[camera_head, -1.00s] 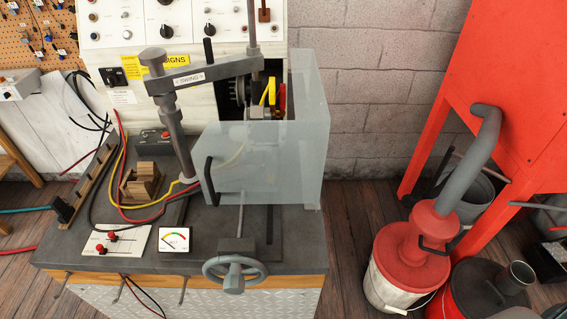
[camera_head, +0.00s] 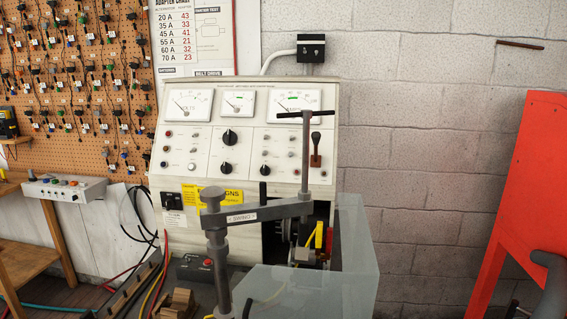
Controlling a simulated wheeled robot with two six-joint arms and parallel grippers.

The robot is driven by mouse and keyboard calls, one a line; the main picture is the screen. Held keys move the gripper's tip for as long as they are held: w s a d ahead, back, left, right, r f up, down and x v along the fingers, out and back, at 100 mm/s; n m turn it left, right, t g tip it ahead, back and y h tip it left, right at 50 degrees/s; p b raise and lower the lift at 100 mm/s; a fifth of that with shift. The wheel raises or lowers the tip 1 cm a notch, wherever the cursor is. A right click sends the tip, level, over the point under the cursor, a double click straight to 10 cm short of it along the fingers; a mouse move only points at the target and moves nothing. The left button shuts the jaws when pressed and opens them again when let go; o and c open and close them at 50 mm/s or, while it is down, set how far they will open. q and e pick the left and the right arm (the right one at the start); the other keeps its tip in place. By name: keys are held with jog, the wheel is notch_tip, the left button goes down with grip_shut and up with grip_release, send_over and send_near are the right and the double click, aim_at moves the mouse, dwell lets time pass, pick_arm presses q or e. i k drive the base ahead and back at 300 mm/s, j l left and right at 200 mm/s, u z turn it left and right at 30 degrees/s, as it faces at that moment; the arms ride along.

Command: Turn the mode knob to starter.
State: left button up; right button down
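The test bench's sloped cream control panel (camera_head: 205,150) stands against the wall. A large black knob (camera_head: 229,137) sits at its centre, under the middle gauge. A second black knob (camera_head: 225,168) is just below it, and another dark knob (camera_head: 265,169) is to the right. The labels are too small to read, so I cannot tell which knob is the mode knob or where it points.
Three gauges (camera_head: 239,103) line the panel's top. A black-handled lever (camera_head: 316,148) is at its right. The grey swing arm (camera_head: 257,212) and its upright screw stand before the panel's lower part. A clear guard (camera_head: 355,245) stands at right. A red frame (camera_head: 515,200) is far right.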

aim_at(265, 170)
jog(key=k+l+u, duration=0.2)
jog(key=l, duration=1.65)
jog(key=k+j+u, duration=0.1)
jog(key=j+u, duration=0.15)
jog(key=j, duration=0.2)
jog(key=i+l+z, duration=0.1)
jog(key=l, duration=0.15)
jog(key=i+l+z, duration=0.1)
jog(key=i+l, duration=0.05)
jog(key=l, duration=0.1)
